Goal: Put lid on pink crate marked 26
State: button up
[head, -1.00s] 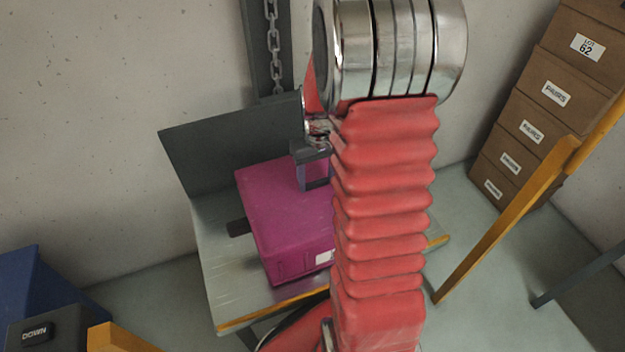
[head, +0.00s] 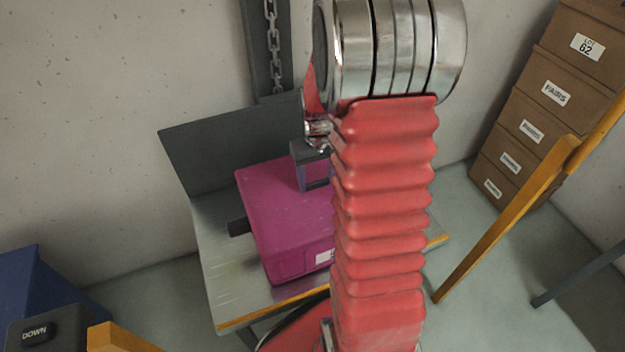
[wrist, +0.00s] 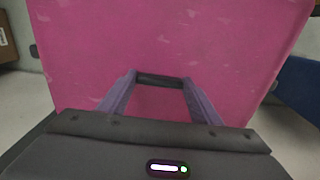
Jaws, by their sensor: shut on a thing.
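The pink crate (head: 292,264) stands on a grey metal platform, with a white label on its front partly hidden by my arm, so its number cannot be read. A pink lid (head: 270,190) covers its top; I see no clear gap between them from here. My gripper (head: 315,186) is over the lid's right part in the head view. In the wrist view, my gripper (wrist: 160,82) is shut on a dark bar handle on the pink lid (wrist: 200,40), which fills most of that view.
The grey platform (head: 225,285) has a yellow front edge and a dark upright back plate (head: 235,150). A hanging chain (head: 272,40) is behind. Brown boxes (head: 530,130) are stacked at right beside a yellow rail (head: 510,220). A blue bin (head: 30,285) is at lower left.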

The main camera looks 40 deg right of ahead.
jog(key=shift+s+f, duration=0.15)
jog(key=o, duration=1.9)
jog(key=o, duration=0.4)
jog(key=shift+r, duration=3.6)
